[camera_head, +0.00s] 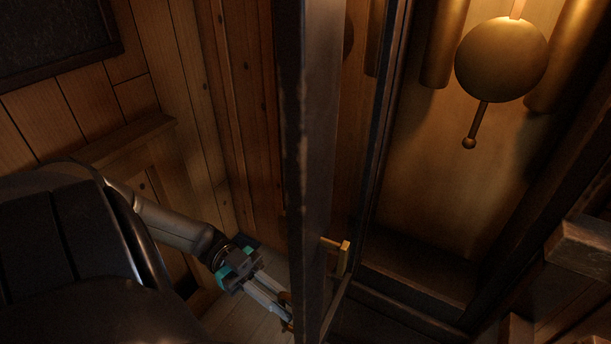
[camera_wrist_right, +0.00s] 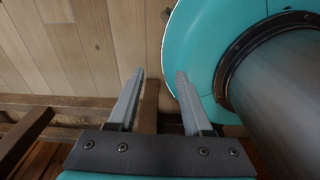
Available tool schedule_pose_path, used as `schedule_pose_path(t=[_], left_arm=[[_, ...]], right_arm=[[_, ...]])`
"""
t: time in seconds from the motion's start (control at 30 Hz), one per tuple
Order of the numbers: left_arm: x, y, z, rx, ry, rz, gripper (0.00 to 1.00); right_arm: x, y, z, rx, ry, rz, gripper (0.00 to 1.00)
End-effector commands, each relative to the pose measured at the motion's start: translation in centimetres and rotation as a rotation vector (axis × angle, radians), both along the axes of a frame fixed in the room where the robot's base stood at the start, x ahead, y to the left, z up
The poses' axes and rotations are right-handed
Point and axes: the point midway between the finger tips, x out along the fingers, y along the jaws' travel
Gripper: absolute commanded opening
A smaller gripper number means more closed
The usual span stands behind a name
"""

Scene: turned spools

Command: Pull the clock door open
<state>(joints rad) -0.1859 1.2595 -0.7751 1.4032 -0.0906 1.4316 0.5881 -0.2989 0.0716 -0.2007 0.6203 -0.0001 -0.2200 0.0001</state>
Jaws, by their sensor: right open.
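The clock door (camera_head: 315,160) is a tall dark frame, standing swung out and seen nearly edge-on in the head view. A small brass handle (camera_head: 344,260) is on its right-hand side, low down. The clock case behind is exposed, with a brass pendulum (camera_head: 501,60). My left gripper (camera_head: 287,311) is at the lower left of the door, close against its left side. Its fingertips are partly hidden by the door, so its opening is unclear. My right gripper (camera_wrist_right: 158,80) is open in the right wrist view, with its fingers apart and no object clearly held.
Brass weights (camera_head: 441,45) hang beside the pendulum. A plank wall (camera_head: 235,110) lies left of the door. A dark wooden piece (camera_head: 585,248) juts in at the right. In the right wrist view, a wooden beam (camera_wrist_right: 148,103) shows beyond the fingers.

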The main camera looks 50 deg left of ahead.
Motion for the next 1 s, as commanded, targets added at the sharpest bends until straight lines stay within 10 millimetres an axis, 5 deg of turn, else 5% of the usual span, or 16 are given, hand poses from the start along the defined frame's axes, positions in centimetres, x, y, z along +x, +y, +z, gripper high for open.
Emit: schedule_pose_path(t=[0.3,0.83,0.87,1.0], left_arm=[[-0.5,2.9,-0.2,0.003,0.004,-0.001,0.00],[-0.4,3.4,-0.1,0.003,0.002,0.001,0.00],[-0.4,3.4,-0.1,0.003,0.001,0.001,0.18],[-0.4,3.4,-0.1,0.002,0.001,0.002,0.34]], right_arm=[[0.2,-1.4,-1.4,-0.017,-0.006,0.000,0.50],[1.7,-2.0,-1.4,-0.024,-0.029,-0.002,0.50],[1.7,-2.0,-1.4,-0.024,-0.029,-0.003,0.50],[1.7,-1.8,-1.4,-0.021,-0.028,-0.002,0.50]])
